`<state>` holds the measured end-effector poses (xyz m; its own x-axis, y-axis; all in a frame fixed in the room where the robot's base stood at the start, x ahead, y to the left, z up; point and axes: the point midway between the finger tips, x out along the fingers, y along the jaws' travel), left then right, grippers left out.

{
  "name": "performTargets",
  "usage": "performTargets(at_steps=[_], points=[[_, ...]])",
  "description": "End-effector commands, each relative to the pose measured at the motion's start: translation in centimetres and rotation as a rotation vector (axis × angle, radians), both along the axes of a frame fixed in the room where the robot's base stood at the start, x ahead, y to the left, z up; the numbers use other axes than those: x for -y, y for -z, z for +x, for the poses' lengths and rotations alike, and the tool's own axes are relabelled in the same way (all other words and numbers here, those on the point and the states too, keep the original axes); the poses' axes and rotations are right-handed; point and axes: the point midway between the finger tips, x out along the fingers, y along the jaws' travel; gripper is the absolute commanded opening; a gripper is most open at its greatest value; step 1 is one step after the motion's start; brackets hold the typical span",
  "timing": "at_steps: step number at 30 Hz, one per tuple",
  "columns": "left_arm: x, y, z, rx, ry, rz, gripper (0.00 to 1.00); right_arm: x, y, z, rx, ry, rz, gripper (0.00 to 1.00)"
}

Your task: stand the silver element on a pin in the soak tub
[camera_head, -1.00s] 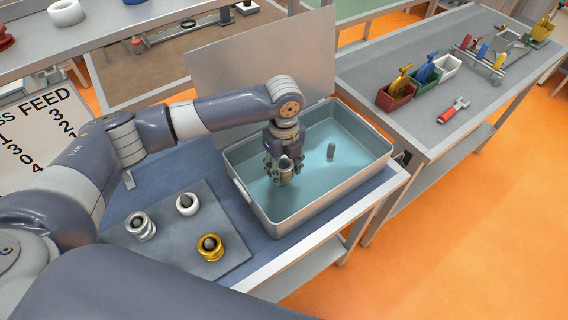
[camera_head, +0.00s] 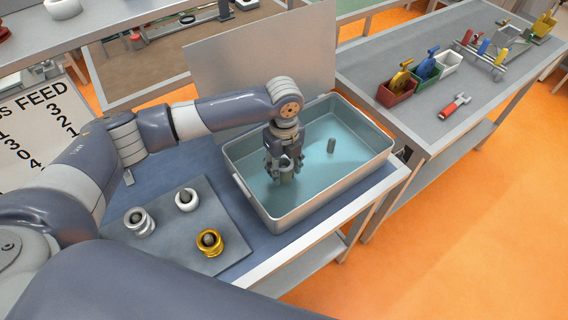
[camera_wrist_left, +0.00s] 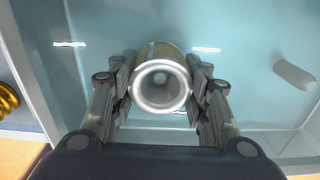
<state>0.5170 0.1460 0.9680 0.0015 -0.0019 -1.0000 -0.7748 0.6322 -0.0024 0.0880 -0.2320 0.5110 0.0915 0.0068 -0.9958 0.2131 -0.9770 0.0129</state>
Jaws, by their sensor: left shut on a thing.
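My left gripper (camera_head: 284,168) points down into the soak tub (camera_head: 308,207), over its left part. In the left wrist view the left gripper (camera_wrist_left: 160,92) is shut on a hollow silver element (camera_wrist_left: 161,104), with a finger on each side. I look into its round open end. Fingers hide most of it in the head view. A grey upright pin (camera_head: 331,146) stands free in the tub, to the right of the gripper; the pin also shows in the left wrist view (camera_wrist_left: 294,73). I cannot tell whether the held element is around another pin. My right gripper is not in view.
A grey mat (camera_head: 172,244) left of the tub bears a silver ringed piece (camera_head: 138,222), a white one (camera_head: 186,200) and a gold one (camera_head: 209,243). An upright panel (camera_head: 262,62) stands behind the tub. Coloured bins (camera_head: 397,93) are on the right bench.

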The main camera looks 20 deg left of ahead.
Motion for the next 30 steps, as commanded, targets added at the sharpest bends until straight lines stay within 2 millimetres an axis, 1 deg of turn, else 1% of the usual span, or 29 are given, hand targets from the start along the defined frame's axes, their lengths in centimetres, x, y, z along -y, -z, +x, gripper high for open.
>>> performTargets(at_steps=[6, 15, 16, 17, 18, 19, 30], points=[[0.0, 1.1, 0.0, 0.0, 0.0, 0.0, 0.08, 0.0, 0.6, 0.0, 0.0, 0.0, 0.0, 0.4], [0.0, 1.3, 0.0, 0.001, 0.0, 0.0, 0.08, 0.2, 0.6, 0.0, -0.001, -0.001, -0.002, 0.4], [0.0, 1.3, 0.0, 0.001, 0.0, 0.0, 0.45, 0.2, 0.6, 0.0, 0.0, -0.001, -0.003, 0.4], [0.0, 1.3, 0.0, 0.001, 0.0, 0.0, 0.52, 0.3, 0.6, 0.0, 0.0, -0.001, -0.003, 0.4], [0.0, 1.3, 0.0, 0.001, 0.0, 0.0, 0.61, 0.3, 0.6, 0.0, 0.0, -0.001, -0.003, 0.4], [0.0, 1.3, 0.0, 0.001, 0.0, 0.0, 0.66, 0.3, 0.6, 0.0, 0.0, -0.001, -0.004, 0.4], [0.0, 1.2, 0.0, -0.001, 0.0, 0.001, 0.66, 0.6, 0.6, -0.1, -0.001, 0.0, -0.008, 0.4]])
